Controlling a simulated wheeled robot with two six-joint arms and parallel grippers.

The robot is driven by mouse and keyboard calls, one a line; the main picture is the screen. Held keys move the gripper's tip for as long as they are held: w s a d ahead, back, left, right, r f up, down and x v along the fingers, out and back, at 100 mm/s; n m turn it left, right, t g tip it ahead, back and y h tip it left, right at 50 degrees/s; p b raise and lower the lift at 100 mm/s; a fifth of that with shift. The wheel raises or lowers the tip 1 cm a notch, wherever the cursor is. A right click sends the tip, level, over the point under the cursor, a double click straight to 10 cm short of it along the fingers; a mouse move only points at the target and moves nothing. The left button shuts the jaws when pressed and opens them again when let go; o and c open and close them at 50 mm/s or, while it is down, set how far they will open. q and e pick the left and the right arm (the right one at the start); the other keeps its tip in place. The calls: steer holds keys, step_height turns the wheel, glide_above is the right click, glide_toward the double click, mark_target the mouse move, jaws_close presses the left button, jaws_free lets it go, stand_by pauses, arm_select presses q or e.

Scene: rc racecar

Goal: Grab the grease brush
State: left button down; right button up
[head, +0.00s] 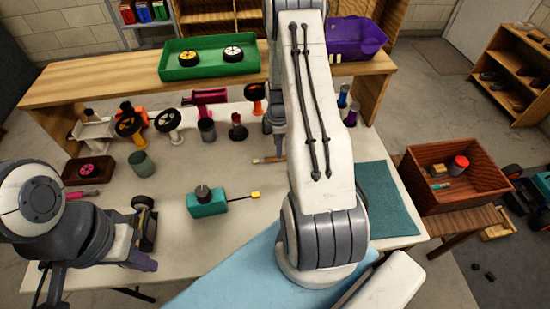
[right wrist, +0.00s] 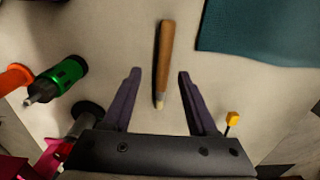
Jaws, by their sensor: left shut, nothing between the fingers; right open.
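The grease brush (right wrist: 165,60) has a brown wooden handle and a pale tip. In the right wrist view it lies on the table between the spread fingers of my right gripper (right wrist: 158,73), touching neither, with its pale tip toward the palm. In the head view the brush (head: 268,160) is small and partly hidden by my right arm. My right gripper (head: 276,142) is open and empty there, mostly hidden by the arm. My left gripper (head: 146,263) is shut and empty at the table's left front, near a dark wheeled part (head: 146,222).
Wheels, cups and coloured parts line the table's back left. A teal mat (head: 395,205) lies to the right. A green tray (head: 212,70) sits on the shelf behind.

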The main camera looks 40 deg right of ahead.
mark_target(274, 159)
steer(key=f, duration=0.3)
steer(key=f+p, duration=0.1)
steer(key=shift+a+f, duration=0.2)
steer(key=shift+a, duration=0.2)
steer(key=shift+c, duration=0.3)
jaws_close()
